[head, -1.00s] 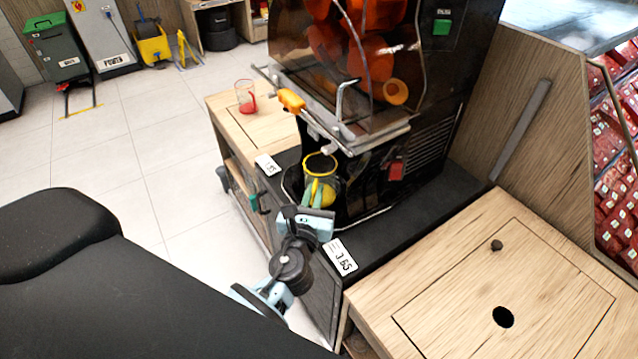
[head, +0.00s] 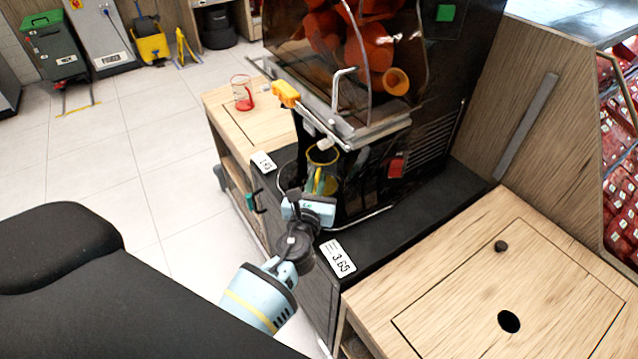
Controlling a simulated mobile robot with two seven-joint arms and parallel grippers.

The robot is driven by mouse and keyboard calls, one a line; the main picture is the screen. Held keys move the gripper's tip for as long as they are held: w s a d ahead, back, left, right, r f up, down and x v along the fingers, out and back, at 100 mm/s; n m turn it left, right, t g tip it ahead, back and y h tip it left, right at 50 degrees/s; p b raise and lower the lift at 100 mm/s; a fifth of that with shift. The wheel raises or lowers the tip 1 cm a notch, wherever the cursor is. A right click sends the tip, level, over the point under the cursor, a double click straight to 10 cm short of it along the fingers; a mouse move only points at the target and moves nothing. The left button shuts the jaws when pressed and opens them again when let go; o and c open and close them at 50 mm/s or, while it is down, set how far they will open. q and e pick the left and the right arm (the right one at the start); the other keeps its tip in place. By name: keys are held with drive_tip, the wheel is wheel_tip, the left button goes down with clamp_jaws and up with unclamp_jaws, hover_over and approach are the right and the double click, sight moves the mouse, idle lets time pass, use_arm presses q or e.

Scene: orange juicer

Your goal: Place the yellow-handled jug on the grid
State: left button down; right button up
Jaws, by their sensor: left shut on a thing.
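The yellow-handled jug (head: 322,158) is a clear jug with a yellow rim. It stands upright under the spout area of the orange juicer (head: 385,75), low at its front. My left gripper (head: 317,192) is at the jug's near side, shut on its yellow handle, which my fingers mostly hide. The grid under the jug is hidden by the jug and my gripper, so I cannot tell whether the jug touches it. My right gripper is not in view.
A red-handled jug (head: 242,93) stands on the wooden counter (head: 225,112) at left. A wooden counter with a dark hole (head: 508,321) is at right.

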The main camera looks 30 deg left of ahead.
use_arm(q)
drive_tip(key=shift+r, duration=0.15)
drive_tip(key=c, duration=1.5)
unclamp_jaws()
drive_tip(key=shift+r, duration=0.1)
drive_tip(key=v, duration=1.2)
